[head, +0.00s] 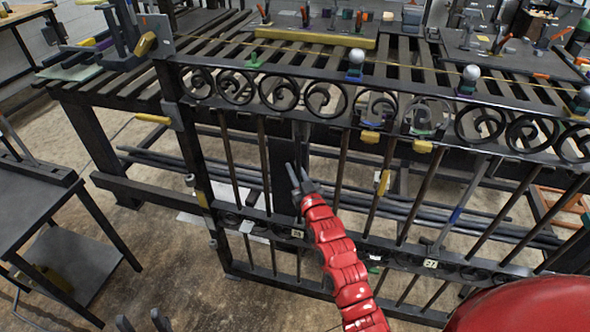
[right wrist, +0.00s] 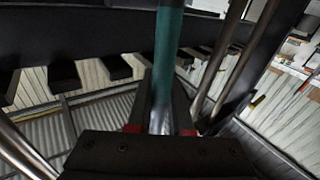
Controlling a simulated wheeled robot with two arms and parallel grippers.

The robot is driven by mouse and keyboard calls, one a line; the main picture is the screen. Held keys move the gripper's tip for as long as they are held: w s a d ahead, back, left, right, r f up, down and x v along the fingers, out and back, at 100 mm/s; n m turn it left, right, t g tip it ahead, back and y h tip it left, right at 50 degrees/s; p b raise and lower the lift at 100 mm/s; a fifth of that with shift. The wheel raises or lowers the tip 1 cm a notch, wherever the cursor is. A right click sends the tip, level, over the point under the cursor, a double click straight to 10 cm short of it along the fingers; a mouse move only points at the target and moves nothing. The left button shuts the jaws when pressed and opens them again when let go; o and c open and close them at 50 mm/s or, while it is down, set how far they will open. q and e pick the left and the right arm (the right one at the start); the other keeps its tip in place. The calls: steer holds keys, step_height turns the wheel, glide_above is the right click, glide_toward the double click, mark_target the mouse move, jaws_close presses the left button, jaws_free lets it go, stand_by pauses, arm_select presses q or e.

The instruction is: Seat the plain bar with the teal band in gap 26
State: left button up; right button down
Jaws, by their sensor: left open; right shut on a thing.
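The plain bar with the teal band (right wrist: 168,55) stands upright in the right wrist view, its teal part above and bare metal below, between my fingers. My right gripper (head: 302,180) is shut on it, in front of the gate's lower left part. In the head view the bar is hard to make out against the dark parts behind. The gate (head: 345,117) has scrolls along its top and upright bars below. A small number tag (head: 297,233) sits on the lower rail just below my gripper, too small to read surely. My left gripper (head: 145,322) is open and empty at the bottom edge.
A slatted bench (head: 400,60) with tools and clamps lies behind the gate. A tag reading 27 (head: 430,263) is on the lower rail. A dark side table (head: 35,200) stands at left.

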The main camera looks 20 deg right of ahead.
steer(key=shift+f+b, duration=0.3)
steer(key=shift+f, duration=0.05)
stand_by(0.4)
steer(key=shift+w+d+g+b, duration=0.3)
steer(key=shift+w+d+b, duration=0.4)
steer(key=shift+w, duration=0.25)
stand_by(0.7)
steer(key=c, duration=0.7)
jaws_free()
steer(key=shift+c, duration=0.2)
steer(key=shift+s, duration=0.1)
steer(key=s, duration=1.7)
steer(key=shift+d+f, duration=0.15)
steer(key=shift+d, duration=0.15)
steer(key=shift+s, duration=0.1)
